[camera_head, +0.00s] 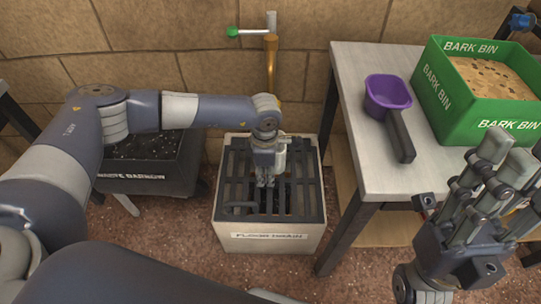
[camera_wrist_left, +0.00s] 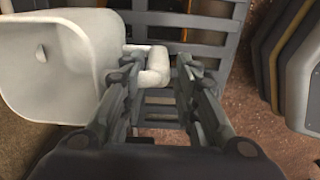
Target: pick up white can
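My left gripper (camera_head: 265,182) points down over the dark grate of the floor drain box. In the left wrist view its fingers (camera_wrist_left: 158,88) stand apart, with no clear grip on the white piece. My right gripper (camera_head: 495,165) is at the right, fingers apart and empty.
The floor drain box (camera_head: 270,238) stands on the brown floor. A brass tap pipe (camera_head: 271,65) rises behind it. A dark waste barrow (camera_head: 150,185) is at left. A table (camera_head: 375,65) at right bears a purple scoop (camera_head: 388,92) and a green bark bin (camera_head: 440,95).

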